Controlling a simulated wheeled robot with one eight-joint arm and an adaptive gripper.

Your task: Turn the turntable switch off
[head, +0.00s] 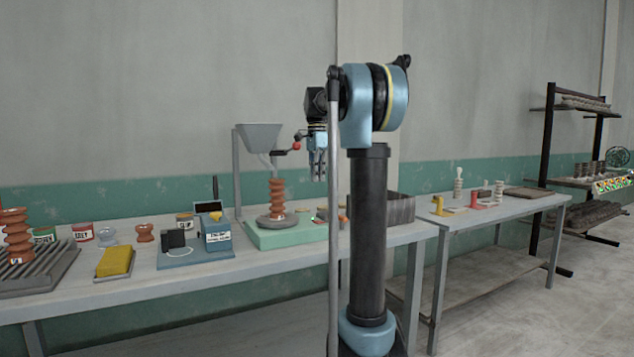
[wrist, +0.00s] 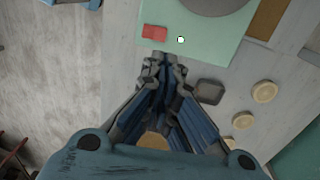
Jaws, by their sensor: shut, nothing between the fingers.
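The turntable has a pale green base (head: 290,238) on the long table, with a grey disc (wrist: 215,5) on top. An orange ribbed clay piece (head: 277,196) stands on the disc in the head view. In the wrist view a red switch (wrist: 154,32) sits near the base's edge, with a small white, lit-looking dot (wrist: 180,40) beside it. I cannot tell which way the switch is tipped. My gripper (head: 318,172) points down above the right part of the turntable. In the wrist view its fingertips (wrist: 164,62) are together and empty, just below the red switch in the picture.
A grey hopper (head: 259,136) on a post, with a red-knobbed lever, stands behind the turntable. A grey box (head: 398,207) is right of it. A blue labelled device (head: 216,232), a yellow block (head: 115,262) and jars stand left. Several round tan discs (wrist: 264,91) lie near the base.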

